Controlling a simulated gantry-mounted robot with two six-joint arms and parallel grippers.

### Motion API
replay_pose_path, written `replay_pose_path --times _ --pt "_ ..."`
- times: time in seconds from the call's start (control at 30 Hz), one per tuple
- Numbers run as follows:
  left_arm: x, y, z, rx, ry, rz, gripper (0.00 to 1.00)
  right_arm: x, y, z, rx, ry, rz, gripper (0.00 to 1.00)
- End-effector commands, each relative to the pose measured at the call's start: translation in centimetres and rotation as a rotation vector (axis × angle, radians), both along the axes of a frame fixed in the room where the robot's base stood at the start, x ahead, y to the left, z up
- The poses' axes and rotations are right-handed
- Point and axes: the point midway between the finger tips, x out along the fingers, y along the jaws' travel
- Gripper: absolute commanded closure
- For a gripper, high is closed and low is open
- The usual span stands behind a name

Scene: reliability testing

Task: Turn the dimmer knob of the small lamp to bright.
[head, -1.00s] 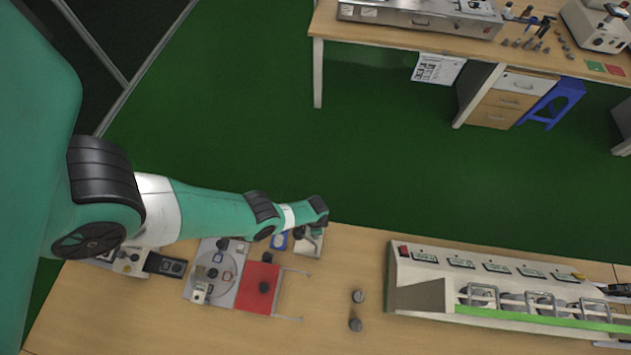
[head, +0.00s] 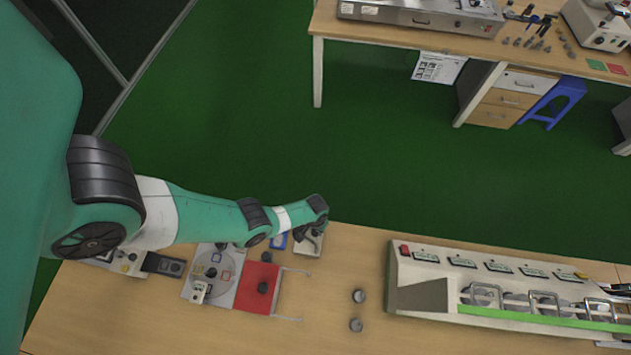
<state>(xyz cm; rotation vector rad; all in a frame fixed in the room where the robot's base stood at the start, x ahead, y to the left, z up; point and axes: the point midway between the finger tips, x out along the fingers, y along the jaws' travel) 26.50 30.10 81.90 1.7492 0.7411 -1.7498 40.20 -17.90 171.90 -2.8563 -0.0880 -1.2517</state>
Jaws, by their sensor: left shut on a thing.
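My left arm reaches in from the left. Its gripper (head: 311,233) points down at a small pale box (head: 312,246) at the table's back edge, and is shut on a small part there, which I take to be the dimmer knob. The wrist and fingers hide most of this part, so its setting cannot be read. I cannot make out a lamp or any light from it. My right gripper is not in view.
Left of the box are a red panel (head: 259,288) with black knobs, a grey panel (head: 228,287) and a dark switch block (head: 163,265). Two grey knobs (head: 358,296) lie on bare wood. A long white apparatus (head: 420,265) fills the right.

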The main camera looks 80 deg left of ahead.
Motion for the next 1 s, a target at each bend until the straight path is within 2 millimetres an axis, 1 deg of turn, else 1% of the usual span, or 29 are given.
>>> replay_pose_path --times 0.2,0.4,0.6,0.97,1.0 --pt "-0.05 0.01 -0.12 0.001 -0.001 0.142 1.00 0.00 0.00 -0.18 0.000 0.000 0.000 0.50" --pt "-0.05 0.01 -0.12 0.001 -0.001 0.219 1.00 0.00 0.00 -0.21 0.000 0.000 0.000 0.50" --pt "-0.05 0.01 -0.12 0.001 -0.001 0.251 1.00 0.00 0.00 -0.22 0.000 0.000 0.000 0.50" --pt "-0.06 0.01 -0.13 0.001 -0.001 0.254 1.00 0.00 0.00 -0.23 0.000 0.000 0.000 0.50" --pt "-0.06 0.01 -0.13 0.001 -0.001 0.254 0.56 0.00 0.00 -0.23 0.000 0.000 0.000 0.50"
